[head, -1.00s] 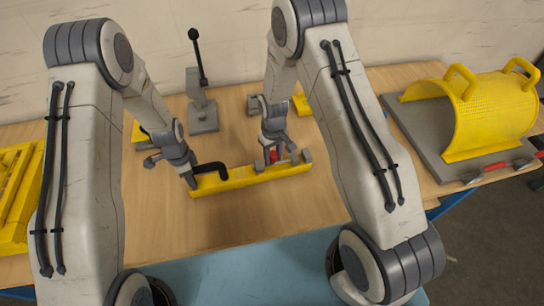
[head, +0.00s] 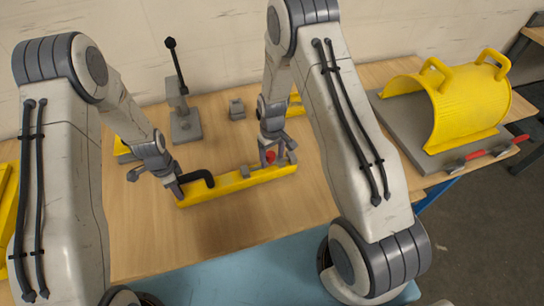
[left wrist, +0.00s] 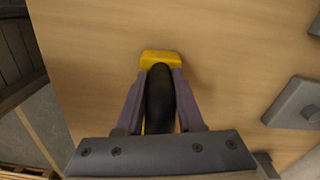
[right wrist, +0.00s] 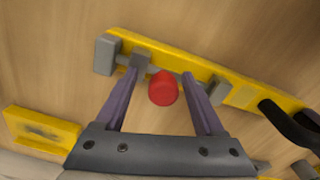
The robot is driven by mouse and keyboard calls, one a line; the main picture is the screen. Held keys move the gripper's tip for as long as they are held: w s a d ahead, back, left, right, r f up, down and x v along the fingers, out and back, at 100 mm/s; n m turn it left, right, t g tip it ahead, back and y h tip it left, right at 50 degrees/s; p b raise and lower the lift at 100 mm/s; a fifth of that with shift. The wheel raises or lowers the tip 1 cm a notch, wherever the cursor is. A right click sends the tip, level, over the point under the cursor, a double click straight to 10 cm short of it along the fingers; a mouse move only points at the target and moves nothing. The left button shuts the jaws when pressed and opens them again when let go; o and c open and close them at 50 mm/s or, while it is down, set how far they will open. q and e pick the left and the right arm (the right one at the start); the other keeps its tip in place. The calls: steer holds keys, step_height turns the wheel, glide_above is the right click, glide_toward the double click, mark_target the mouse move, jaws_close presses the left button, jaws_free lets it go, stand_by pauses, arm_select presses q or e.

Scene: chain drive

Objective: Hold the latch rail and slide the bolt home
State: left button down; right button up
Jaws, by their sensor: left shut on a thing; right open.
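The yellow latch rail (head: 232,183) lies on the wooden table, with a black curved handle (head: 203,177) at its left end. My left gripper (left wrist: 160,95) is shut on this black handle, which runs between its fingers in the left wrist view. The grey bolt (right wrist: 188,80) lies along the rail in grey guides, with a red knob (right wrist: 163,88) standing up from it. My right gripper (right wrist: 165,85) is open, its fingers on either side of the red knob with gaps. A grey block (right wrist: 105,55) sits at the rail's end.
A grey stand with a black lever (head: 185,125) and a small grey block (head: 237,109) are behind the rail. Yellow parts lie at far left (head: 8,215). The table in front of the rail is clear.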

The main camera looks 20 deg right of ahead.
mark_target(272, 154)
step_height(272, 154, up, 12)
stand_by(0.4)
arm_select(q)
steer(key=shift+c, duration=2.3)
jaws_free()
